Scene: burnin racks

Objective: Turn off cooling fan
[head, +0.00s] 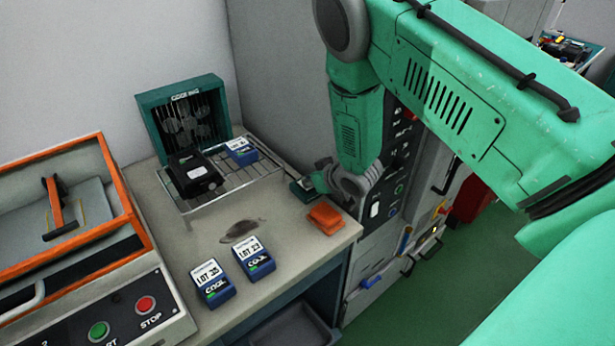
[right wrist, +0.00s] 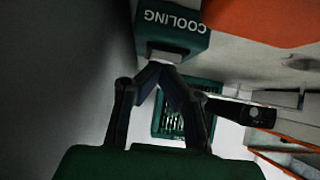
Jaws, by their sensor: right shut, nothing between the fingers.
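The cooling fan (head: 186,118) is a green square housing with a grille, standing against the back wall; it shows partly behind my fingers in the right wrist view (right wrist: 171,119). A small green switch box (head: 303,190) sits near the bench's right edge. In the right wrist view this box (right wrist: 172,27) reads "COOLING" and has a pale switch piece (right wrist: 165,55) on its near side. My right gripper (right wrist: 160,70) is shut and empty, its fingertips at or very close to that piece; contact is unclear. In the head view the gripper (head: 322,180) is beside the box. My left gripper is out of view.
A wire rack (head: 230,182) before the fan holds a black unit (head: 193,172) and a blue unit (head: 241,151). An orange block (head: 325,217) lies close to the switch box. Two blue units (head: 212,284) sit in front. An orange-framed chamber (head: 110,160) stands left.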

